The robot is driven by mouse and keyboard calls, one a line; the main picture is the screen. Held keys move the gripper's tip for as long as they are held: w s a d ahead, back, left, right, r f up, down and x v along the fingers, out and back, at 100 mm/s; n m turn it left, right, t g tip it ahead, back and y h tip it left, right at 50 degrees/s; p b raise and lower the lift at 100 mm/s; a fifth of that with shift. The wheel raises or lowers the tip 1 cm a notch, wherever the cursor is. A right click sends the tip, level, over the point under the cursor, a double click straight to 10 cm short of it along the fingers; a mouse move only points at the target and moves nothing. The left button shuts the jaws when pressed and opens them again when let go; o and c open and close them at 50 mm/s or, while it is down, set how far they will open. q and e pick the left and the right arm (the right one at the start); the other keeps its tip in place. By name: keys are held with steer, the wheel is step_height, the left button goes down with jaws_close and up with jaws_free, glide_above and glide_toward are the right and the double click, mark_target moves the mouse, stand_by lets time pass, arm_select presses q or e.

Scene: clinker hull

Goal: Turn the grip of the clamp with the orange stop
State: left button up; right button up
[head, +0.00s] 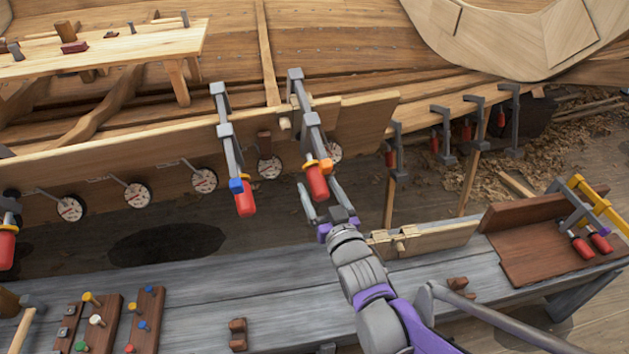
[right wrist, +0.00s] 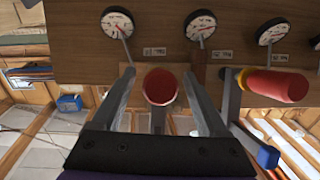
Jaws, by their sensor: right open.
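The clamp with the orange stop (head: 326,166) hangs on the hull plank in the middle of the head view, its grey bar (head: 312,125) running down to a red grip (head: 316,183). My right gripper (head: 319,187) is open at this grip, one finger to each side. In the right wrist view the round end of the red grip (right wrist: 160,87) shows between the two grey fingers (right wrist: 160,100), with a gap on both sides. The orange stop is not clear in the wrist view. My left gripper is not in view.
A clamp with a blue stop (head: 236,185) and red grip (head: 245,204) hangs close to the left; its grip (right wrist: 275,85) also shows in the wrist view. Dial gauges (head: 137,194) line the plank. Below is a grey bench (head: 270,290) with wooden blocks and tools.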

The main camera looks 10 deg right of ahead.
mark_target(315, 180)
steer(key=shift+w+a, duration=0.15)
steer(key=shift+w, duration=0.75)
steer(key=shift+w+a, duration=0.1)
steer(key=shift+w, duration=0.75)
jaws_close()
steer(key=shift+b, duration=0.3)
